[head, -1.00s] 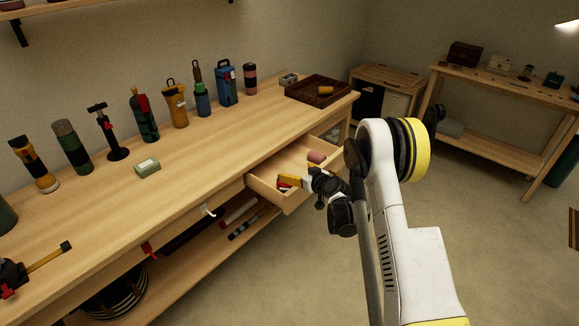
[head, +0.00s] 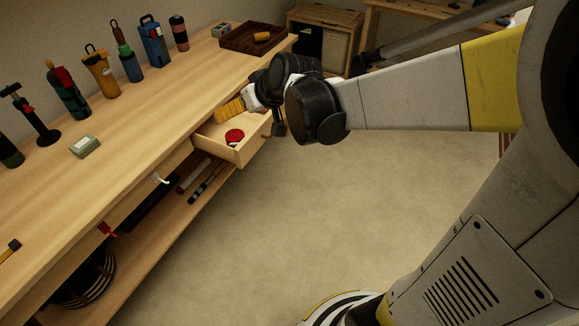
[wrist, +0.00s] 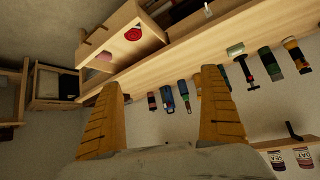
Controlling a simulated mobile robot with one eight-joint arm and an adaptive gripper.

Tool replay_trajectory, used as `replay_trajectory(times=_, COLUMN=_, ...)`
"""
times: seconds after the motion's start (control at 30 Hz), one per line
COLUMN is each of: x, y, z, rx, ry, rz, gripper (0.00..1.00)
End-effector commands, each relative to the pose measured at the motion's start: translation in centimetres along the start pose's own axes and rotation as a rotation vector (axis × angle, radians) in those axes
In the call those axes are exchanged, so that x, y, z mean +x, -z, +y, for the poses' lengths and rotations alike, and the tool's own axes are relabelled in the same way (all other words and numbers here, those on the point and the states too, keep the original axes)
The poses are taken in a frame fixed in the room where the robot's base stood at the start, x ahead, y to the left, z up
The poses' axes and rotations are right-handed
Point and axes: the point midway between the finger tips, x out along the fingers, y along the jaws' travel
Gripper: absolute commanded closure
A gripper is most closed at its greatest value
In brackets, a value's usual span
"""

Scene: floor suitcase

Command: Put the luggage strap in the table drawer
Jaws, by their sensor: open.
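A red round coil with a pale patch, which looks like the luggage strap (head: 234,136), lies inside the open table drawer (head: 234,154). In the wrist view the strap (wrist: 133,34) shows in the drawer (wrist: 121,48) at the top, apart from the fingers. My gripper (head: 228,110) has yellow fingers and is over the back of the drawer, near the bench edge. In the wrist view my gripper (wrist: 160,80) has its fingers wide apart with nothing between them. My wrist hides the drawer's far right part in the head view.
The workbench (head: 110,170) carries several flasks, a green box (head: 85,146) and a dark tray (head: 240,38). A lower shelf holds rolled items and a striped coil (head: 85,280). The floor (head: 290,220) is clear.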

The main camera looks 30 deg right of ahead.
Motion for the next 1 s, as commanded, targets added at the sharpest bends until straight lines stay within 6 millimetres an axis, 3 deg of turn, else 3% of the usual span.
replay_trajectory(times=0.03, x=-2.5, y=-1.3, z=-0.9, rx=0.007, ry=-0.012, rz=-0.025, gripper=0.08)
replay_trajectory(times=0.2, x=-9.5, y=-6.6, z=-2.6, rx=0.044, ry=-0.075, rz=-0.106, gripper=0.08)
replay_trajectory(times=0.4, x=-14.6, y=-12.8, z=-3.1, rx=0.081, ry=-0.150, rz=-0.170, gripper=0.08)
replay_trajectory(times=0.6, x=-16.3, y=-15.6, z=-3.0, rx=0.100, ry=-0.188, rz=-0.192, gripper=0.08)
replay_trajectory(times=1.0, x=-16.4, y=-15.8, z=-3.0, rx=0.102, ry=-0.191, rz=-0.193, gripper=0.08)
